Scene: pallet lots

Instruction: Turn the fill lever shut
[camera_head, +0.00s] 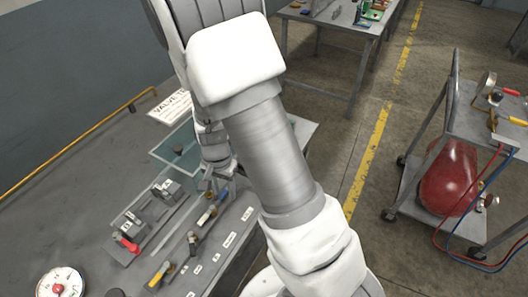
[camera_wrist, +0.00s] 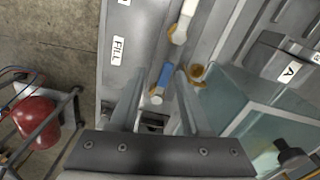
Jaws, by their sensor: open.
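A "FILL" label (camera_wrist: 118,50) lies on the grey panel (camera_wrist: 103,88) in the wrist view. Beside it, a lever with a blue handle (camera_wrist: 165,74) shows between the fingers of my gripper (camera_wrist: 160,92). The fingers are apart on either side of it; contact cannot be told. A white-handled lever (camera_wrist: 188,8) stands farther up that view. In the head view, my gripper (camera_head: 218,180) is over the panel's far end, near the blue handle (camera_head: 206,217); my arm hides part of the panel there.
A glass-walled tank (camera_wrist: 262,108) stands close beside my gripper. A yellow-handled lever (camera_head: 160,272), a red-handled valve (camera_head: 127,243) and a gauge (camera_head: 60,284) are on the bench. A cart (camera_head: 462,130) with a red cylinder (camera_head: 447,180) stands at right.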

